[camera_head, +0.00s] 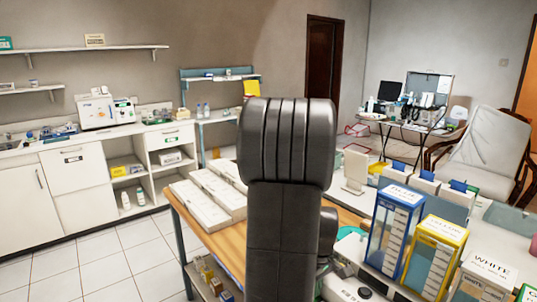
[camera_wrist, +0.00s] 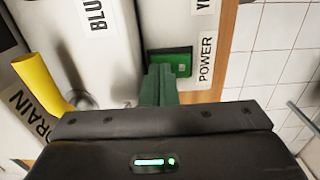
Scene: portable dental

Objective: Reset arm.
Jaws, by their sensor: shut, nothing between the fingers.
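My gripper (camera_wrist: 160,72) shows in the wrist view with its two narrow green-tinted fingers together and empty. Its fingertips are at the left edge of a green power switch (camera_wrist: 183,62) on a white unit; I cannot tell whether they touch it. A label reading POWER (camera_wrist: 205,60) is just right of the switch. In the camera_head view my dark arm stands upright in the middle and hides the gripper and part of the table behind it.
A yellow tube (camera_wrist: 38,82) and a label reading DRAIN (camera_wrist: 30,122) are left of my gripper in the wrist view. A wooden table (camera_head: 208,240) holds white boxes (camera_head: 200,203). Blue (camera_head: 393,225) and yellow (camera_head: 435,255) boxes stand right of my arm. Tiled floor (camera_head: 110,265) is clear at left.

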